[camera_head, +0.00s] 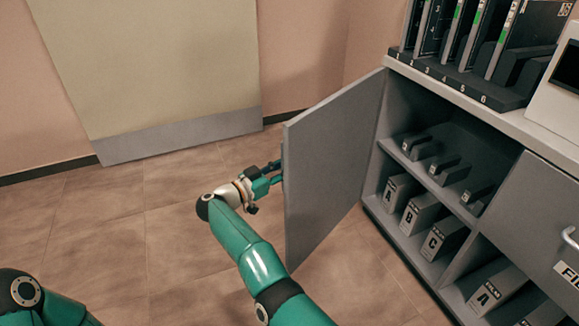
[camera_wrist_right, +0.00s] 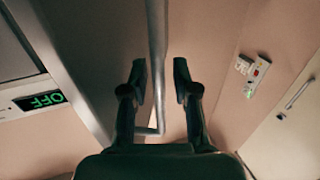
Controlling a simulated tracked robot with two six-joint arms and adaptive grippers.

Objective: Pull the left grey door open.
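The left grey door (camera_head: 333,165) stands wide open, swung out from the cabinet at the left end. My right gripper (camera_head: 274,178) is at the outer face of the door, near its free edge. In the right wrist view, its two fingers (camera_wrist_right: 160,82) are apart, with the door's bar handle (camera_wrist_right: 156,50) running between them. I see a gap on the right finger's side; contact with the left finger is unclear. The handle is hidden in the head view. Part of my left arm shows at lower left, but its gripper is out of frame.
The open cabinet (camera_head: 381,208) shows shelves with small dark items and labelled boxes (camera_head: 419,214). Another grey door (camera_head: 532,225) on the right is closed. A rack of folders (camera_head: 462,75) stands on top. The floor (camera_head: 160,225) left of the door is clear.

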